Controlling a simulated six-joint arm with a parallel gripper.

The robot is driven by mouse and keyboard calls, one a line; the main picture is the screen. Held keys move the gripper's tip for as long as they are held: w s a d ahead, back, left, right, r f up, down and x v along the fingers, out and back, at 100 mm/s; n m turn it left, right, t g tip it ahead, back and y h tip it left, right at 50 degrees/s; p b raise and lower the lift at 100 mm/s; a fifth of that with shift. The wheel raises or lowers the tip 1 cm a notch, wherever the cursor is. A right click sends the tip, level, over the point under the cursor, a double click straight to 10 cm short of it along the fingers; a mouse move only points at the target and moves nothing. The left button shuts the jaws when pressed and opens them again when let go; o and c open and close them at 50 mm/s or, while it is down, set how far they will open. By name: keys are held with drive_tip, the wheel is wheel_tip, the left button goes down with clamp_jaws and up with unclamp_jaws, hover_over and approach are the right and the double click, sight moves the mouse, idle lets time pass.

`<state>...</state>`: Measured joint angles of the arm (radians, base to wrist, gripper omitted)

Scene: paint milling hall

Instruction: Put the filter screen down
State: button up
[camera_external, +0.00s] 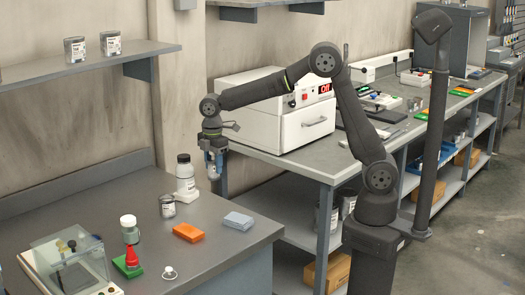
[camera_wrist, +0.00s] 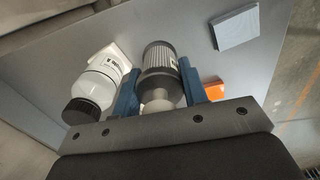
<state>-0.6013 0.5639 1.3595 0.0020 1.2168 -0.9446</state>
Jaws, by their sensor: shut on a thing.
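My gripper (camera_external: 213,160) hangs over the back right of the near grey bench, pointing down. In the wrist view its two blue fingers (camera_wrist: 158,88) are shut on the filter screen (camera_wrist: 160,60), a grey ribbed cylinder with a smooth, pale metal end. In the outside view the filter screen (camera_external: 214,171) shows small between and below the fingers, above the bench top. Its lower end appears apart from the bench. The fingers and gripper body hide part of it.
A white bottle with a dark cap (camera_external: 185,173) stands just left of my gripper. A labelled can (camera_external: 167,206), orange block (camera_external: 188,232) and grey-blue block (camera_external: 238,221) are nearby. A clear-covered device (camera_external: 70,265) stands front left. Bare bench top (camera_external: 222,256) lies toward the front right.

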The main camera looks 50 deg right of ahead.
drive_tip(key=w+d, duration=0.2)
drive_tip(key=d, duration=0.4)
drive_tip(key=a+f, duration=0.2)
drive_tip(key=a, duration=0.1)
drive_tip(key=s+a+f, duration=0.1)
drive_tip(key=a+f, duration=0.1)
drive_tip(key=a, duration=0.2)
drive_tip(key=a+f, duration=0.3)
drive_tip(key=a, duration=0.1)
drive_tip(key=shift+s, duration=0.25)
drive_tip(key=shift+f, duration=2)
drive_tip(key=shift+f, duration=0.1)
drive_tip(key=o, duration=1.1)
drive_tip(key=shift+f, duration=0.1)
wheel_tip(320, 180, up, 12)
drive_tip(key=shift+r, duration=0.2)
